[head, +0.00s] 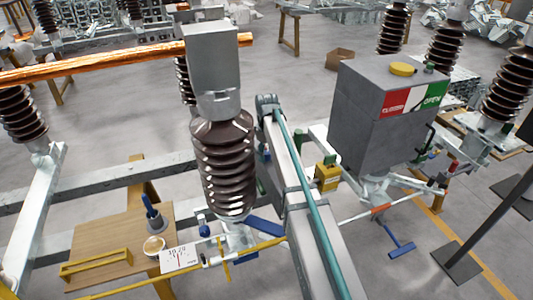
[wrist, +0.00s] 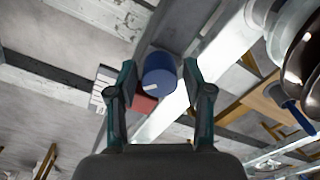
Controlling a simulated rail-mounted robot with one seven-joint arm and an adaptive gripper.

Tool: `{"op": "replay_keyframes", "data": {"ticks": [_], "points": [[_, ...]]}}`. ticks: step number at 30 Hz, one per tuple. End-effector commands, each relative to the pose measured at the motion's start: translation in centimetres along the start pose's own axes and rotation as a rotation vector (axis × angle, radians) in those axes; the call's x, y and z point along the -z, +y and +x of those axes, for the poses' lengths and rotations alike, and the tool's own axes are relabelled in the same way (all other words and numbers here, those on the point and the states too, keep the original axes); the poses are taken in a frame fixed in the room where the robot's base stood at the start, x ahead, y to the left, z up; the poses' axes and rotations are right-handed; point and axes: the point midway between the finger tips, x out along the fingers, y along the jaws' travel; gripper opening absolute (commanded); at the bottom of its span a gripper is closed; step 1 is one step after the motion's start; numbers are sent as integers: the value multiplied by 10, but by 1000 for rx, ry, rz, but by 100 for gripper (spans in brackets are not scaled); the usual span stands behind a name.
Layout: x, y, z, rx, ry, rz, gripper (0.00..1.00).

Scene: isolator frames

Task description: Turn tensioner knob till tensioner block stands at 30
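In the wrist view, a blue round knob (wrist: 159,76) with a white mark on its face sits between the fingers of my gripper (wrist: 159,70). The two teal fingers stand apart, with a visible gap on each side of the knob. A dark red block (wrist: 145,103), probably the tensioner block, shows partly below the knob, beside a white marked plate (wrist: 103,88). The plate's figures are too small to read, so I cannot tell where the block stands. In the head view I cannot make out the knob, the block or my fingertips.
A brown ribbed insulator (head: 225,165) stands left of the centre. A grey box (head: 375,115) with red and green labels stands at right.

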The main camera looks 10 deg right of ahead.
Motion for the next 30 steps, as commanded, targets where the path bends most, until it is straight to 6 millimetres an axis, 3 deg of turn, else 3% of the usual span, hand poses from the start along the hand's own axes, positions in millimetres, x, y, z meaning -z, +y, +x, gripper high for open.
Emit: {"op": "replay_keyframes", "data": {"ticks": [1, 8, 20, 30], "points": [[0, 0, 0, 0, 0, 0, 38], [0, 0, 0, 0, 0, 0, 0], [0, 0, 0, 0, 0, 67, 0], [0, 1, 0, 0, 1, 314, 0]]}}
